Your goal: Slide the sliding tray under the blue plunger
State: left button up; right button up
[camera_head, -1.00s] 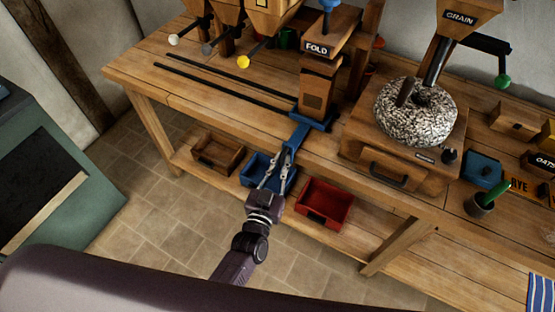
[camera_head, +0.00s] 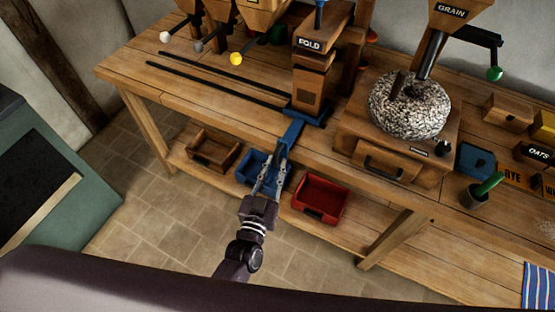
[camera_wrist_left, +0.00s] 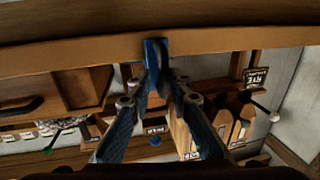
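The sliding tray (camera_head: 308,113) is a blue plate at the right end of two dark rails, at the foot of the wooden FOLD station (camera_head: 310,44). Its blue handle (camera_head: 291,132) sticks out over the bench's front edge. The blue plunger (camera_head: 319,14) stands on top of the station, cut off by the frame. A wooden block (camera_head: 308,88) stands between them. My left gripper (camera_head: 279,158) has its fingertips closed in on the handle from both sides. In the left wrist view the blue handle (camera_wrist_left: 155,54) sits between the fingertips. My right gripper is out of view.
The dark rails (camera_head: 215,83) run left along a clear bench top. A stone grain mill (camera_head: 409,105) stands to the right. Brown (camera_head: 212,150), blue (camera_head: 246,170) and red (camera_head: 319,196) bins sit on the lower shelf near my arm. A green cabinet (camera_head: 62,205) stands at left.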

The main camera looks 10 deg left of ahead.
pick_arm(q)
jog(key=s+a, duration=0.1)
jog(key=s, duration=0.8)
jog(key=shift+s+a, duration=0.15)
jog(key=shift+s, duration=0.05)
jog(key=shift+f, duration=0.1)
jog(key=s+a+f+g, duration=0.1)
jog(key=s+f+g, duration=0.2)
jog(key=f, duration=0.6)
jog(key=s+a+f+m+g, duration=0.15)
jog(key=s+f, duration=0.25)
jog(key=f, duration=0.5)
jog(key=s+f+g, duration=0.3)
jog(key=f, duration=0.5)
jog(key=s+a+f+g+y, duration=0.1)
jog(key=s+a+f+g, duration=0.2)
jog(key=s+f, duration=0.3)
jog(key=s+a+f+g+y+b, duration=0.1)
jog(key=s+a+f+g, duration=0.2)
jog(key=s, duration=0.7)
jog(key=s+a+f+g, duration=0.3)
jog(key=s+a+f, duration=0.4)
jog(key=s+f, duration=0.1)
jog(key=shift+s+f+n+y, duration=0.35)
jog(key=shift+s+n+y, duration=0.05)
jog(key=shift+n, duration=0.05)
jog(key=shift+w+d, duration=0.1)
